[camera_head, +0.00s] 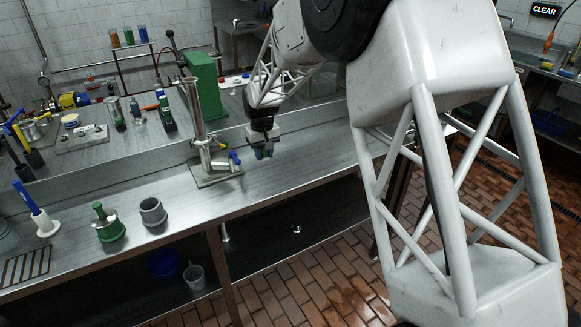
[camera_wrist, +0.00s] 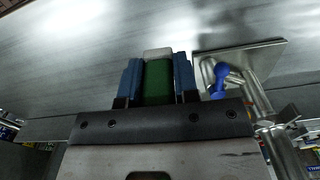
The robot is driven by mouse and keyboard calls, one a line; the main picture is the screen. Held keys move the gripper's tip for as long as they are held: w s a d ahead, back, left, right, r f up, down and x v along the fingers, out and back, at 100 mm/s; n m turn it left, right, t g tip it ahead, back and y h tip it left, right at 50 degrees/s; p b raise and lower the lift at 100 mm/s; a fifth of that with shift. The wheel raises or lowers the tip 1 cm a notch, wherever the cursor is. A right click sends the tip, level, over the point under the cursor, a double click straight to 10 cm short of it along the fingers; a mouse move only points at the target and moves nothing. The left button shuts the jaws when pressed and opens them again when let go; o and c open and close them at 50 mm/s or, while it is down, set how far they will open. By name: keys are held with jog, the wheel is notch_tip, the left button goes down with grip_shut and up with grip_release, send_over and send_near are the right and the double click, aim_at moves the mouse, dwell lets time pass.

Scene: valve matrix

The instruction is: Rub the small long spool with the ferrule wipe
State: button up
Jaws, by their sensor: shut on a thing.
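My gripper (camera_head: 263,152) is above the steel bench, to the right of the upright pipe stand. In the wrist view its blue fingers (camera_wrist: 158,74) are shut on a green block with a pale grey end (camera_wrist: 157,85), which looks like the ferrule wipe. In the head view the held block is mostly hidden by the fingers. I cannot tell for sure which piece is the small long spool. A green stepped piece with a stem (camera_head: 108,225) and a grey hollow cylinder (camera_head: 152,211) stand apart on the bench's front left, away from my gripper.
The pipe stand (camera_head: 198,115) with a blue-handled valve (camera_head: 234,158) stands close left of my gripper; its base plate also shows in the wrist view (camera_wrist: 262,53). A blue-handled tool in a white base (camera_head: 40,214) and a striped plate (camera_head: 25,267) are far left. Bench right of my gripper is clear.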

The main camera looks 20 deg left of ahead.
jog(key=s+a+r+n, duration=0.1)
jog(key=s+a+r, duration=0.55)
jog(key=a, duration=0.65)
jog(key=s+a+r+n, duration=0.1)
jog(key=s+a+r, duration=0.2)
jog(key=a+r, duration=0.8)
jog(key=w+a+r+m, duration=0.2)
jog(key=w+a+r, duration=0.4)
jog(key=w+r, duration=0.3)
jog(key=w+d+r, duration=0.3)
jog(key=d+r, duration=0.2)
jog(key=r, duration=0.1)
jog(key=shift+r+n, duration=0.3)
jog(key=shift+r, duration=0.05)
